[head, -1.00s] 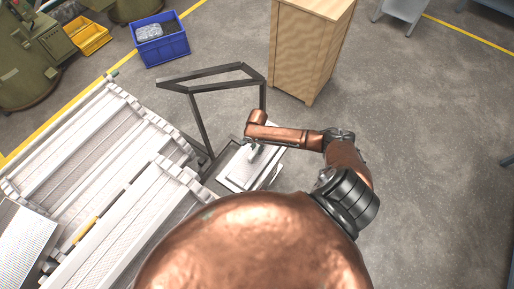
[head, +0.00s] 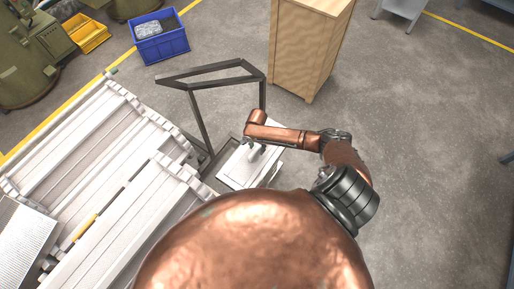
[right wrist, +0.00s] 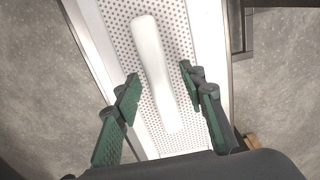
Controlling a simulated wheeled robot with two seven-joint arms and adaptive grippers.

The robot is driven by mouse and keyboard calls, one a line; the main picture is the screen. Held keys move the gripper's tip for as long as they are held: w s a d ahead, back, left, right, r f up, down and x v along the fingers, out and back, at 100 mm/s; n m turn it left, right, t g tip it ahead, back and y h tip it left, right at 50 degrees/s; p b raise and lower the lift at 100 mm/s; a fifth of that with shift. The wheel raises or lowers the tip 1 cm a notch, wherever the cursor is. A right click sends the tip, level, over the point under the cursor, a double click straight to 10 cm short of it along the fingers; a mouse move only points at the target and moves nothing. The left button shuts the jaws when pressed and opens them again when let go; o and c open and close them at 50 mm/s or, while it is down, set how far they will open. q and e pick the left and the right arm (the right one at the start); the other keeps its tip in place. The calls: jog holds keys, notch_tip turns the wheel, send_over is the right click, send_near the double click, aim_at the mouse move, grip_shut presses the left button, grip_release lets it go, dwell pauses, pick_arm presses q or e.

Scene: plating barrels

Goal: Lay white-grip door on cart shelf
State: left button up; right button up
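The white-grip door (head: 238,172) is a pale panel over the dark cart (head: 222,160). It lies roughly flat; the head view does not show how fully the shelf supports it. In the right wrist view the door's perforated face (right wrist: 188,35) fills the middle, with the white grip bar (right wrist: 153,60) along it. My right gripper (right wrist: 160,84) is open, its green-padded fingers on either side of the bar, with gaps visible. In the head view the right gripper (head: 256,154) is mostly hidden under my copper arm. My left gripper is not in view.
The cart's dark handle frame (head: 210,72) rises behind the door. White ribbed troughs (head: 100,150) fill the left, with a yellow bar (head: 86,228) and a perforated panel (head: 22,240). A wooden cabinet (head: 305,50) and blue bin (head: 162,45) stand behind. Floor at right is clear.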

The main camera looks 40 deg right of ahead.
notch_tip(320, 180, up, 12)
dwell(0.7)
